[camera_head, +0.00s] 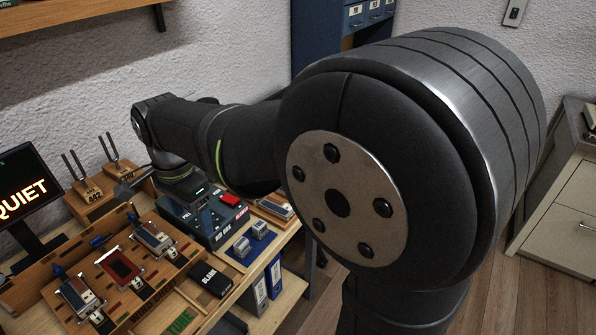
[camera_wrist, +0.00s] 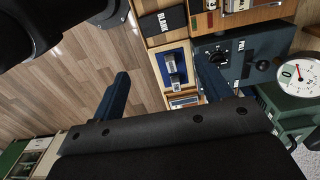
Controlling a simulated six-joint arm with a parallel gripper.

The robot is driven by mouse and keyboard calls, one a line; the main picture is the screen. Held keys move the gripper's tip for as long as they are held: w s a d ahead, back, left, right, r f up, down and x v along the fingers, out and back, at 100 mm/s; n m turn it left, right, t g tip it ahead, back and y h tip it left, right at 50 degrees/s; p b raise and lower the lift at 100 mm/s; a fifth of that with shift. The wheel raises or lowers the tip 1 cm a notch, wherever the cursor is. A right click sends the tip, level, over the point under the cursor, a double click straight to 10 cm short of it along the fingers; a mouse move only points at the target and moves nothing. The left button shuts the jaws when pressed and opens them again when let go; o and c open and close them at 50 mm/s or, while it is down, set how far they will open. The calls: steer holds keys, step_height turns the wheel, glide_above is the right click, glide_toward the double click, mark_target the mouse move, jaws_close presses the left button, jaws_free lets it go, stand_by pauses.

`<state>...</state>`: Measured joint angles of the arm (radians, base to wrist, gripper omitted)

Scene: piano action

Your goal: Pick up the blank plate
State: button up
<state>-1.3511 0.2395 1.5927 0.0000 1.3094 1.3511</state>
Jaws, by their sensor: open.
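The blank plate (camera_head: 211,279) is a small dark piece marked BLANK, lying at the front right of the wooden workbench. It also shows in the wrist view (camera_wrist: 165,22), near the top edge, beyond my fingertips. My gripper (camera_wrist: 163,66) has its two blue fingers spread wide, with nothing held between them. Its fingers are apart from the blank plate. In the head view my arm reaches over the back of the bench, and I cannot make out the fingers clearly there.
A blue pad (camera_head: 262,240) with small silver blocks sits right of the plate. A dark box with a red button (camera_head: 230,200) stands behind it. Wooden racks with metal-topped pieces (camera_head: 120,266) lie left. Tuning forks (camera_head: 86,190) stand at the back. A dial gauge (camera_wrist: 295,78) is at right.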

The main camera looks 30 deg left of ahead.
steer(key=n+h, duration=0.4)
steer(key=n, duration=1.4)
glide_toward(209, 276)
step_height(209, 276, down, 4)
steer(key=shift+s+d+r+h, duration=0.1)
steer(key=shift+d+h, duration=0.05)
steer(key=shift+h, duration=0.15)
steer(key=shift+d+x, duration=0.1)
steer(key=shift+x, duration=1.25)
steer(key=shift+d+x, duration=0.15)
steer(key=shift+x, duration=1.2)
steer(key=shift+r, duration=0.1)
steer(key=c, duration=1.1)
steer(key=shift+r, duration=0.15)
steer(key=shift+c, duration=0.2)
